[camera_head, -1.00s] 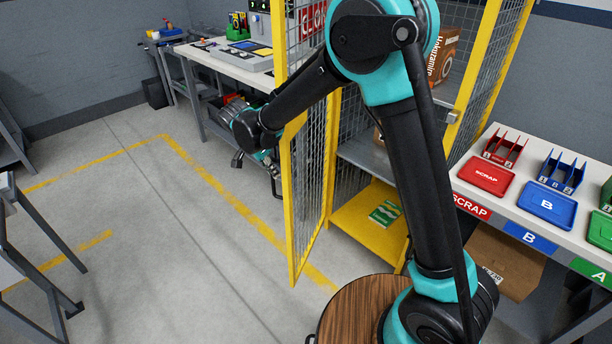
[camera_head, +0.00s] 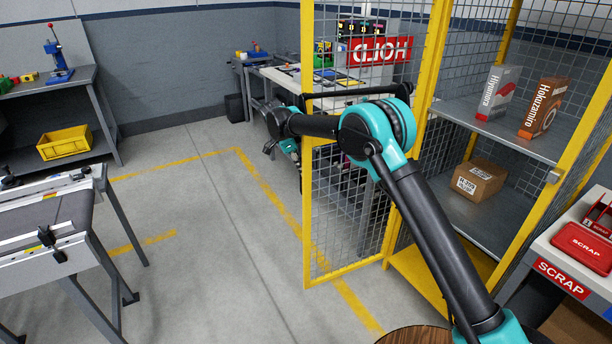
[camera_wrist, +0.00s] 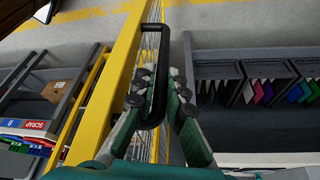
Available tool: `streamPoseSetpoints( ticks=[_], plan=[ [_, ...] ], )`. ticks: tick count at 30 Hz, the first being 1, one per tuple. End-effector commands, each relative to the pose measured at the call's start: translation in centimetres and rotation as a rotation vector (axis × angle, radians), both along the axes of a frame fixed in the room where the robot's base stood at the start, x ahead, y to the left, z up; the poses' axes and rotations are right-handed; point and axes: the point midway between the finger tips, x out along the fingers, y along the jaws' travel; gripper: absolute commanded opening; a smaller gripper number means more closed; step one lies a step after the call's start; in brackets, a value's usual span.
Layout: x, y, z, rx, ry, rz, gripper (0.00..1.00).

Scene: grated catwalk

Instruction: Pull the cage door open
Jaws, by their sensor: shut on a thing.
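The cage door (camera_head: 307,190) has a yellow frame and wire mesh. It stands swung out from the cage, with its inner side facing the head camera. A red sign on it reads mirrored through the mesh. In the wrist view, the door's yellow edge (camera_wrist: 107,95) runs upward beside the black handle (camera_wrist: 161,85). My gripper (camera_wrist: 158,92) is shut on this handle, with fingers on both sides of its bar. In the head view my gripper (camera_head: 287,148) is small, beyond the door's free edge, and its fingers are hard to make out.
The cage shelves (camera_head: 500,135) hold two upright boxes and a brown carton (camera_head: 479,181). A conveyor (camera_head: 60,225) stands at left, and a bench (camera_head: 325,82) stands behind the door. A table with red SCRAP bins (camera_head: 590,245) is at right. The floor left of the door is clear.

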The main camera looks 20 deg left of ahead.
Motion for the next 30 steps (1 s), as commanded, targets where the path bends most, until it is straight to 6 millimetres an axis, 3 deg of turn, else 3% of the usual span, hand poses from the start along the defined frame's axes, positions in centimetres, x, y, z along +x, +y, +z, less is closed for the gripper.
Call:
streamPoseSetpoints(
  ticks=[9, 23, 24, 29, 30],
  plan=[
    [2.0, 1.5, 0.0, -0.001, -0.001, 0.0, 0.0],
    [2.2, 1.7, 0.0, -0.001, -0.001, 0.0, 0.0],
    [2.2, 1.7, 0.0, -0.001, -0.001, 0.0, 0.12],
    [2.2, 1.7, 0.0, -0.001, -0.001, 0.0, 0.32],
    [2.2, 1.7, 0.0, -0.001, -0.001, 0.0, 0.33]
  ],
)
